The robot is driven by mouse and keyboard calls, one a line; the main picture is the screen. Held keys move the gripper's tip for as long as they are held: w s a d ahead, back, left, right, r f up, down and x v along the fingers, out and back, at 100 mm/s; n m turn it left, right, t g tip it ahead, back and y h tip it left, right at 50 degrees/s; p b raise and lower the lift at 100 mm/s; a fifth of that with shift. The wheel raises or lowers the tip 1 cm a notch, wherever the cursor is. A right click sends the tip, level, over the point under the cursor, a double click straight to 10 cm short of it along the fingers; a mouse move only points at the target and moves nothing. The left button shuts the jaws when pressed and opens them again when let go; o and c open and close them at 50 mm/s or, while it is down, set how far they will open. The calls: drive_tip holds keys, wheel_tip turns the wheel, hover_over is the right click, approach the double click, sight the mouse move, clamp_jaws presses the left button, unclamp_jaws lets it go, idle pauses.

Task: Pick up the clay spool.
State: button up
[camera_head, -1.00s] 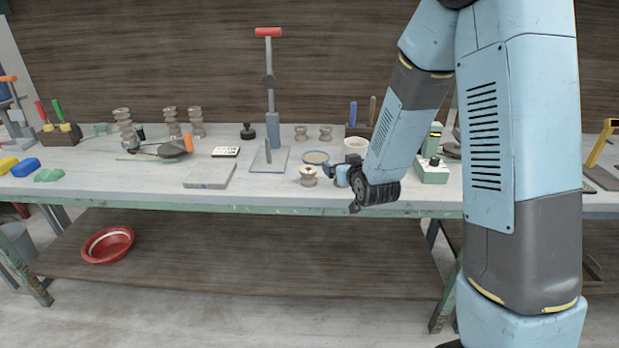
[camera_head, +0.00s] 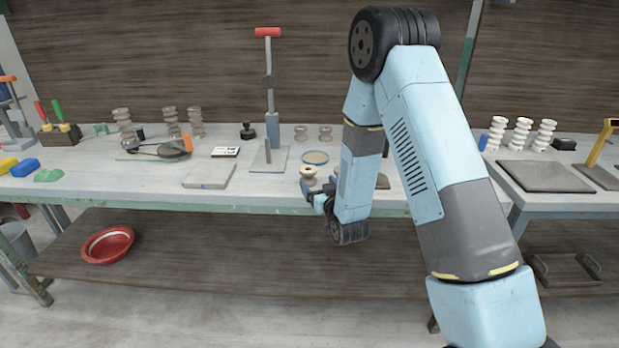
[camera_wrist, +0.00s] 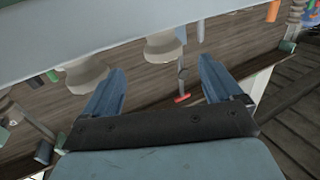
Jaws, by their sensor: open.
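A pale clay spool (camera_head: 308,175) stands near the front edge of the bench in the head view. My gripper (camera_head: 318,190) is low at the bench's front edge, just in front of the spool and slightly to its right. In the wrist view, where the scene is upside down, my gripper (camera_wrist: 160,66) is open with nothing between its fingers. A cream spool (camera_wrist: 163,47) shows ahead between the fingertips, apart from them. A second cream spool-like piece (camera_wrist: 86,76) shows by the left finger. My arm hides part of the bench.
A tall red-handled stand (camera_head: 271,90) rises behind, left of the spool. A shallow round dish (camera_head: 315,157) sits behind the spool, with two small spools (camera_head: 313,132) farther back. A grey slab (camera_head: 208,175) lies left.

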sight(308, 172)
drive_tip(key=x, duration=0.3)
drive_tip(key=shift+w+a, duration=0.1)
drive_tip(key=shift+w, duration=0.25)
drive_tip(key=shift+f+x, duration=0.1)
drive_tip(key=shift+x, duration=1.2)
drive_tip(key=shift+f+x, duration=0.15)
drive_tip(key=shift+x, duration=1.2)
drive_tip(key=shift+s+a, duration=0.1)
drive_tip(key=shift+a, duration=0.05)
drive_tip(key=shift+c, duration=0.4)
drive_tip(key=c, duration=1.1)
drive_tip(key=shift+r, duration=0.1)
